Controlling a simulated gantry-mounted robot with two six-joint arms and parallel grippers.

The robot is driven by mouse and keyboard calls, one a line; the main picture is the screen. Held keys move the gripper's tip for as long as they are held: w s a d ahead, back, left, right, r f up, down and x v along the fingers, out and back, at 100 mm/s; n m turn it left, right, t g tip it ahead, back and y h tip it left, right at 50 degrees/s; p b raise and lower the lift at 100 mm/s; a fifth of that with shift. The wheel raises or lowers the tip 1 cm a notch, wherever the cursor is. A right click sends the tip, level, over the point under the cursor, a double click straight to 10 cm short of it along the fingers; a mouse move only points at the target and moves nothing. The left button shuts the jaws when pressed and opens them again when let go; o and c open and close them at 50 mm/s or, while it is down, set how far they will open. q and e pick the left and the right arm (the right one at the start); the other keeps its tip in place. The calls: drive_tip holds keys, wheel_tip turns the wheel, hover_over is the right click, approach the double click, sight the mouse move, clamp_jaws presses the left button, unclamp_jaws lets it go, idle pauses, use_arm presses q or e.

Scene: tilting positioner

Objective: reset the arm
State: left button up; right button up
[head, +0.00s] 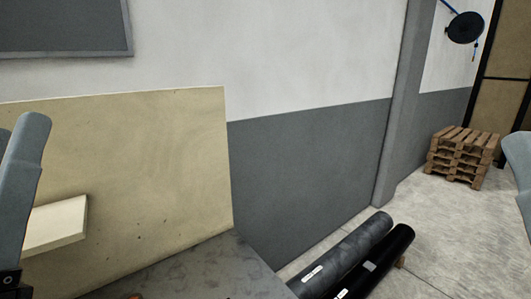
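A pale blue-grey link of my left arm (22,185) stands upright at the left edge of the head view, with a dark joint at its lower end. Part of my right arm (519,165) shows at the right edge, cut off by the frame. Neither gripper is in view, so I cannot see their fingers or whether they hold anything.
A large tan board (150,170) stands tilted at left, with a pale block (60,222) at its face. A dark grey surface (205,275) lies below it. Two black rolls (345,255) lie on the floor. Stacked wooden pallets (460,157) stand at back right; floor before them is clear.

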use_arm(q)
wheel_tip(320, 180, up, 20)
drive_tip(key=d+m+h+p, duration=0.2)
drive_tip(key=m+h+p, duration=0.4)
drive_tip(key=p, duration=1.4)
drive_tip(key=shift+w+d+r+m+g, duration=0.15)
drive_tip(key=shift+d+r+m+g, duration=0.15)
drive_tip(key=shift+d, duration=0.1)
drive_tip(key=shift+a+f+y, duration=0.1)
drive_tip(key=shift+f+y, duration=0.05)
drive_tip(key=shift+y, duration=0.15)
